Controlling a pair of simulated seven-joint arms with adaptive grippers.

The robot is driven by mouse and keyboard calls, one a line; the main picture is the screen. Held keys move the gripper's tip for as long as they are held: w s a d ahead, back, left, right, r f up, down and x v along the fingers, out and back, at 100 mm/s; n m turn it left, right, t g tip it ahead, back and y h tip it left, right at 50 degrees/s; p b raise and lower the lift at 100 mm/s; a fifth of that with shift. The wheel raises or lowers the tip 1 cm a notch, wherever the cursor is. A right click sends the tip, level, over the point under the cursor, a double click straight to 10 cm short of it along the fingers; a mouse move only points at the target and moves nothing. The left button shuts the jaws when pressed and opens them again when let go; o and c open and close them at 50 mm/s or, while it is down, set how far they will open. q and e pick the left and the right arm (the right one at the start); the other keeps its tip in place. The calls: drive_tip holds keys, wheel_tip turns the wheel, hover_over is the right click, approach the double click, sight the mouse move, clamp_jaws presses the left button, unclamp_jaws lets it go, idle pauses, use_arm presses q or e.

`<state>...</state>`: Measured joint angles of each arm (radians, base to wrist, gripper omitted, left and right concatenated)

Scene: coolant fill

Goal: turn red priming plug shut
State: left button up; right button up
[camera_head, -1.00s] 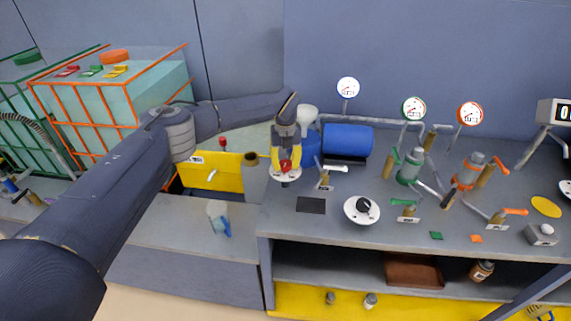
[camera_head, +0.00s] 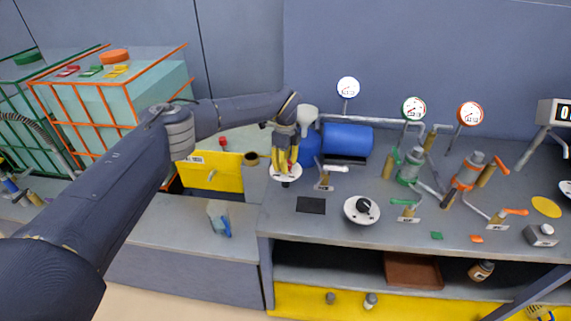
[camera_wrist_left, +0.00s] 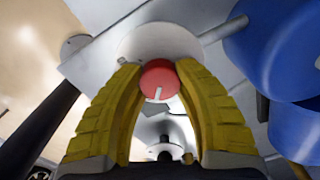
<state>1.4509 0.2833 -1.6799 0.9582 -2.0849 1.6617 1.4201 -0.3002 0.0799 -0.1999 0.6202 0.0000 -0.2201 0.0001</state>
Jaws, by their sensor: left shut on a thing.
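The red priming plug (camera_wrist_left: 157,80) shows in the left wrist view as a round red cap with a pale line on its face. It sits over a round white plate (camera_wrist_left: 158,42), which also shows in the head view (camera_head: 285,178) near the bench's left end. My left gripper (camera_head: 286,165) points down at the plug from above. In the left wrist view its yellow fingers (camera_wrist_left: 157,82) are shut on the plug, one on each side. In the head view the fingers largely hide the plug. My right gripper is not in view.
A black-and-white dial (camera_head: 362,208) is farther right. A yellow box (camera_head: 212,172) stands to the left. A dark flat pad (camera_head: 311,205) lies in front.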

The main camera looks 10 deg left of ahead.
use_arm(q)
drive_tip(key=shift+n, duration=1)
drive_tip(key=o, duration=1.3)
wheel_tip(320, 180, up, 12)
drive_tip(key=shift+f, duration=0.1)
